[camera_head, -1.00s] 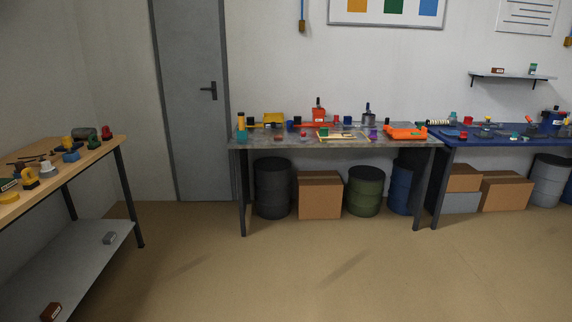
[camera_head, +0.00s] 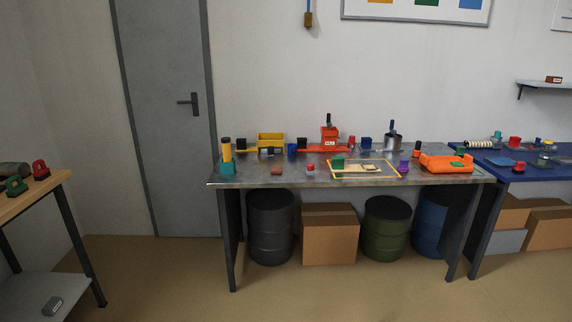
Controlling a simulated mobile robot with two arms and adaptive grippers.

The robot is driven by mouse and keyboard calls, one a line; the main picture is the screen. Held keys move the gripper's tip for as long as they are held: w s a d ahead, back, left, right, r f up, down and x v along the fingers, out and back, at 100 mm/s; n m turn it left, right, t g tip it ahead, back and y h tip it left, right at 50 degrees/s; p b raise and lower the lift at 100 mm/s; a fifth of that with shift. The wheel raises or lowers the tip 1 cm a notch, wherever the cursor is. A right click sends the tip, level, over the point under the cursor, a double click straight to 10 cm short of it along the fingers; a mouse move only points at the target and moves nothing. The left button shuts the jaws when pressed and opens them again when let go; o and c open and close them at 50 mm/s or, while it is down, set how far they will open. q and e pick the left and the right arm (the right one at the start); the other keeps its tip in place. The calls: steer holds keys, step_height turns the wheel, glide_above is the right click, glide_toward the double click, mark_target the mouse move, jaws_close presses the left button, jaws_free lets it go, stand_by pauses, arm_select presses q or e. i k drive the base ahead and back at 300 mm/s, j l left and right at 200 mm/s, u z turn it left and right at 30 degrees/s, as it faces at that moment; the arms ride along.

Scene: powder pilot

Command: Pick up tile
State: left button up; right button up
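No object can be told for certain as the tile at this distance. A small flat reddish-brown piece (camera_head: 277,171) lies on the grey metal table (camera_head: 240,178), left of the middle. A yellow-edged board (camera_head: 345,174) lies on the same table, right of the middle, with a green block (camera_head: 338,161) and a small flat piece (camera_head: 371,168) on it. An orange tray (camera_head: 433,164) sits at the table's right end with a small green item in it. Neither of my grippers is in view.
A wooden bench (camera_head: 45,190) stands at the left and a blue-topped table (camera_head: 515,172) at the right. Drums (camera_head: 270,228) and a cardboard box (camera_head: 330,235) fill the space under the grey table. The floor in front (camera_head: 190,290) is clear.

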mark_target(274, 169)
steer(key=i, duration=1.9)
